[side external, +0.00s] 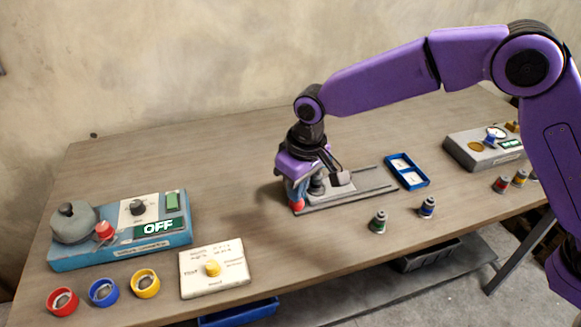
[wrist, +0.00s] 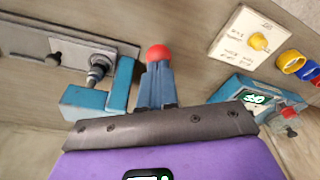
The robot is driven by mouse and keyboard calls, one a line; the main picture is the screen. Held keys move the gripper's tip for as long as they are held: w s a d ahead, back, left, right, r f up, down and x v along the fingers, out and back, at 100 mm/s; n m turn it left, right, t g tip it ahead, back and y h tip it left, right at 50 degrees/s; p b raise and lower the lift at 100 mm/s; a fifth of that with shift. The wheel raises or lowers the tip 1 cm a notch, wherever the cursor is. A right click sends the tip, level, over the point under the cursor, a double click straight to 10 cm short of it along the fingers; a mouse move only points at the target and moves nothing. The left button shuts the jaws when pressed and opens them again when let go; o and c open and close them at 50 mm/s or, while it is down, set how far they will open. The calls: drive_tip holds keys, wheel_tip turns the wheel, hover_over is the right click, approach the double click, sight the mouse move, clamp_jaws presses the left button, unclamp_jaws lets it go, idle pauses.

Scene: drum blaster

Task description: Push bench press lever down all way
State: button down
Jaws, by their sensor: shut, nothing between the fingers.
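The bench press stands mid-table in the side external view, with a long grey base plate (side external: 345,199) and its upper part largely hidden behind my wrist. In the wrist view its teal frame (wrist: 88,100) and dark spindle (wrist: 97,68) show left of my fingers. The lever's red ball knob (wrist: 157,53) is just beyond my fingertips; in the side external view the red knob (side external: 297,205) sits low beside the base plate. My gripper (wrist: 157,66) is shut and empty, pointing down, its tips at or against the knob. Actual contact and the lever's arm cannot be made out.
A blue tray (side external: 421,184) and two small spools (side external: 379,222) (side external: 428,207) lie right of the press. Left are a yellow-knobbed card box (side external: 232,274), coloured rings (side external: 103,292) and a blue machine (side external: 66,256) reading OFF. A grey gauge box (side external: 461,153) is far right.

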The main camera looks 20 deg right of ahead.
drive_tip(key=shift+f, duration=0.65)
wheel_tip(320, 180, up, 11)
drive_tip(key=shift+r, duration=0.15)
idle(1.6)
idle(0.4)
drive_tip(key=s+d+f+n, duration=0.2)
drive_tip(key=s+d+n, duration=0.1)
drive_tip(key=s+d, duration=1.2)
drive_tip(key=s+d+f+n+g, duration=0.1)
drive_tip(key=s+d+f+n, duration=0.1)
drive_tip(key=s+d, duration=1.3)
drive_tip(key=shift+s+d+n, duration=0.25)
drive_tip(key=shift+d+n, duration=0.55)
drive_tip(key=shift+d, duration=0.15)
